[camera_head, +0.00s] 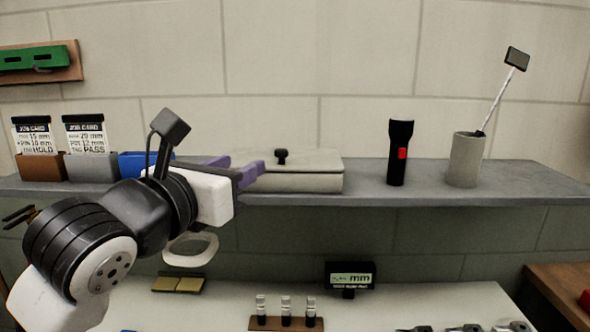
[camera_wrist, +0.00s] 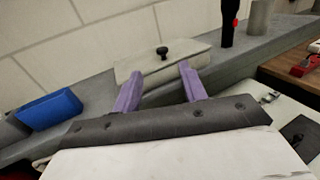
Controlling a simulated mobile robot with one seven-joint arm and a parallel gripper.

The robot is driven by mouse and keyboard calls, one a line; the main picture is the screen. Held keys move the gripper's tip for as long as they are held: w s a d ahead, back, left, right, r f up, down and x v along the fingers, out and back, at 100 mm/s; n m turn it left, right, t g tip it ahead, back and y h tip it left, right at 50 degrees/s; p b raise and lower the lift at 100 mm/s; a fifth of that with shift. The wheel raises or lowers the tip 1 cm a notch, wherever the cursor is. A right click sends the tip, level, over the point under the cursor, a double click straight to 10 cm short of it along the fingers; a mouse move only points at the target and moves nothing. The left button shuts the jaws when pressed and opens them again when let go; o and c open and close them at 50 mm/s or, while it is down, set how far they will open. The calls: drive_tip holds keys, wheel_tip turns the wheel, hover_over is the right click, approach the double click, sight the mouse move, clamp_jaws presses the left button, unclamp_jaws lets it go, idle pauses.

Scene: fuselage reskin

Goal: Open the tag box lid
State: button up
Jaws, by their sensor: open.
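The tag box (camera_head: 295,182) is a flat, pale grey-beige box on the grey shelf. Its lid (camera_head: 310,160) is down and carries a small black knob (camera_head: 281,156) on top. In the wrist view the lid (camera_wrist: 185,60) and its knob (camera_wrist: 162,52) show beyond the fingertips. My gripper (camera_head: 252,168) has purple fingers and reaches in from the left, at the box's left end. In the wrist view my gripper (camera_wrist: 158,80) is open, with nothing between its fingers. Whether a finger touches the box I cannot tell.
A black flashlight (camera_head: 399,152) and a grey cup (camera_head: 464,160) holding an inspection mirror (camera_head: 517,59) stand right of the box. A blue bin (camera_head: 140,163) and job cards (camera_head: 86,135) stand left. Below is a bench with a vial rack (camera_head: 286,323) and a gauge (camera_head: 349,276).

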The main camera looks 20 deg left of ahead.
sight(278, 152)
drive_tip(key=w+p, duration=0.1)
drive_tip(key=w, duration=0.3)
drive_tip(key=w+d+p, duration=0.1)
drive_tip(key=w+p, duration=0.1)
drive_tip(key=w, duration=0.3)
drive_tip(key=w+f+p, duration=0.1)
drive_tip(key=w, duration=0.4)
drive_tip(key=shift+d+f+p, duration=0.1)
drive_tip(key=shift+d+p, duration=0.2)
drive_tip(key=shift+d, duration=0.05)
clamp_jaws()
